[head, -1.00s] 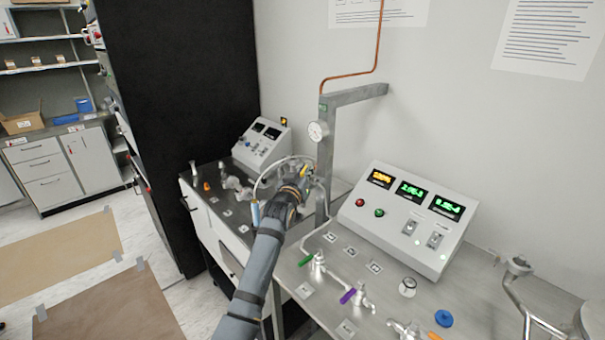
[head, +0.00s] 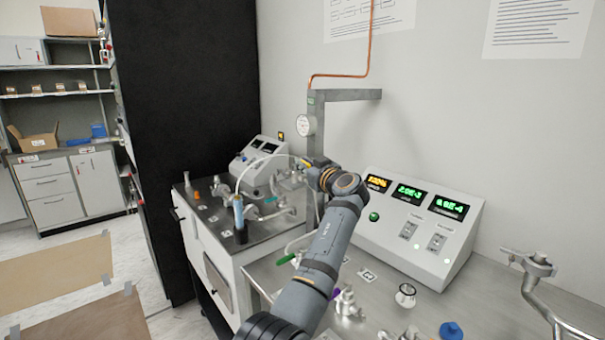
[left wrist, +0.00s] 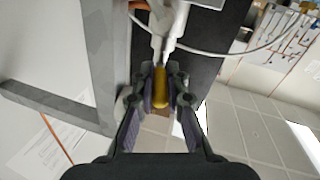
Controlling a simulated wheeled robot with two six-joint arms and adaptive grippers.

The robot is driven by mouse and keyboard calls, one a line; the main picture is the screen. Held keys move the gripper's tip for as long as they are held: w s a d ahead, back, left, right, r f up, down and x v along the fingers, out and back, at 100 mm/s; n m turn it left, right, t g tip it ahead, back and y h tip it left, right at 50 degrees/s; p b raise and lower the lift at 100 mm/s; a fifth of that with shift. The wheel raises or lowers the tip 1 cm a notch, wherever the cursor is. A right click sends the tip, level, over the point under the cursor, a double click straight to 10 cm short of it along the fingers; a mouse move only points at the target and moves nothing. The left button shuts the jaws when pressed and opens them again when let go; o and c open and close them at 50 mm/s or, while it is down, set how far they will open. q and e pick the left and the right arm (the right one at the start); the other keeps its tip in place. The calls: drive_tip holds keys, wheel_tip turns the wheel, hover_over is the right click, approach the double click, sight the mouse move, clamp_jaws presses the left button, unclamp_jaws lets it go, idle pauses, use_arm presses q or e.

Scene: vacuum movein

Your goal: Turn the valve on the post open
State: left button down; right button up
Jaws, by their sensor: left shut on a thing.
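The metal post (head: 312,130) stands at the bench with a round gauge (head: 304,125) on its side. The valve's yellow handle (left wrist: 160,88) lies between the fingers of my left gripper (left wrist: 160,82) in the left wrist view. The gripper is shut on it. The pale metal valve body (left wrist: 168,25) is just beyond the handle. In the head view my left gripper (head: 313,166) is at the post, below the gauge, with its wrist to the right of the post. The gripper hides most of the handle and valve there. My right gripper is not in view.
A control box (head: 412,228) with lit displays stands right of my arm. The bench (head: 395,318) carries small valves and a blue knob (head: 451,331). A left bench (head: 205,222) holds glass-like fittings and a blue-sleeved piece (head: 239,215). A thin white hose passes near the valve.

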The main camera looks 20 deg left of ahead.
use_arm(q)
drive_tip(key=shift+w+d+n+g+y, duration=0.2)
drive_tip(key=shift+n+g+y, duration=0.5)
idle(0.3)
drive_tip(key=c, duration=1.3)
unclamp_jaws()
drive_tip(key=shift+c, duration=0.2)
drive_tip(key=shift+f, duration=0.1)
